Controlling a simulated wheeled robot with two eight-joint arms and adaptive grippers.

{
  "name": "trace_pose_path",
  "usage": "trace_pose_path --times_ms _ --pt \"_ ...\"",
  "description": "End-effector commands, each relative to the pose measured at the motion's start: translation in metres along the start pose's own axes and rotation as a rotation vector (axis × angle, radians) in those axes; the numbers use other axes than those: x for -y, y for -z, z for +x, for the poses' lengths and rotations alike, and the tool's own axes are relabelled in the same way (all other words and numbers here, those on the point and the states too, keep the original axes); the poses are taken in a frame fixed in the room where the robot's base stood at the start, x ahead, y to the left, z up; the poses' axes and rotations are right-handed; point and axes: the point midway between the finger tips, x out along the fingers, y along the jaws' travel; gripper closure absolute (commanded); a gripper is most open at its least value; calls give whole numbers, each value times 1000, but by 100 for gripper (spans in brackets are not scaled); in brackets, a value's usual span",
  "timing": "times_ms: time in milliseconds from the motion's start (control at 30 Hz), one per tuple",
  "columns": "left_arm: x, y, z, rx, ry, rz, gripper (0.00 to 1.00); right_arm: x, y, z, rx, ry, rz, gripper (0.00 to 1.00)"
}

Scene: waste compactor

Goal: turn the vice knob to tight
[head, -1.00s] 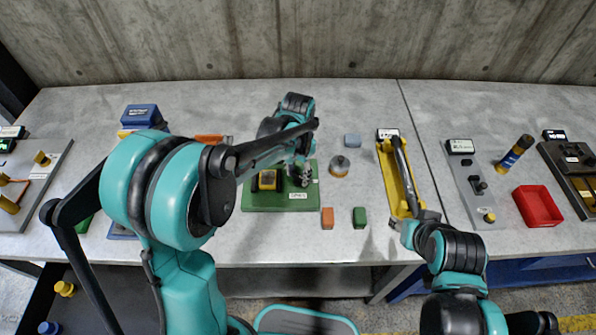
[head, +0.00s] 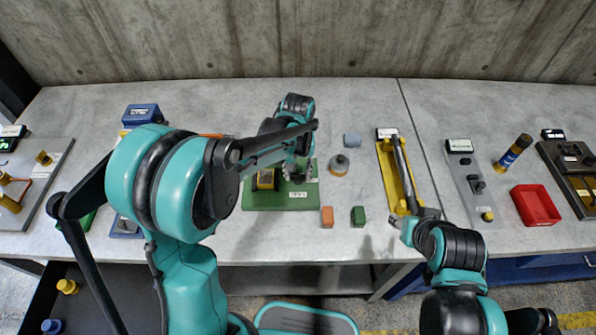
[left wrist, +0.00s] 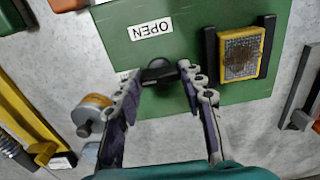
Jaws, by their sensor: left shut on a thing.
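The green vice base (head: 255,206) sits on the bench, partly behind my left arm in the head view. A yellow-edged block (left wrist: 243,55) lies between two black jaws beside the knob. In the head view my left gripper (head: 299,170) is over the base. My right gripper (head: 408,217) is near the bench's front edge; its fingers are too unclear to read.
Right of the base are a grey-orange round weight (head: 339,165), a blue-grey block (head: 352,140), an orange block (head: 327,216) and a green block (head: 358,216). A yellow fixture with a dark lever (head: 386,170) and a red tray (head: 535,205) stand further right.

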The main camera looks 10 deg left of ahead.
Motion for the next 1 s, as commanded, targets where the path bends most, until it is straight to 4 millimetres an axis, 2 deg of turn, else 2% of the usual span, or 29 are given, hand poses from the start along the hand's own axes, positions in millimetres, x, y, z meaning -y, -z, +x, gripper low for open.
trace_pose_path --times_ms 533,567,633,1000 --pt "0 0 0 1 0 -27 90 0 0 0 0 0 0 60" --pt "0 0 0 1 0 -27 58 0 0 0 0 0 0 60" --pt "0 0 0 1 0 -27 40 0 0 0 0 0 0 60" --pt "0 0 -4 0 0 -26 40 0 0 0 0 0 0 60"
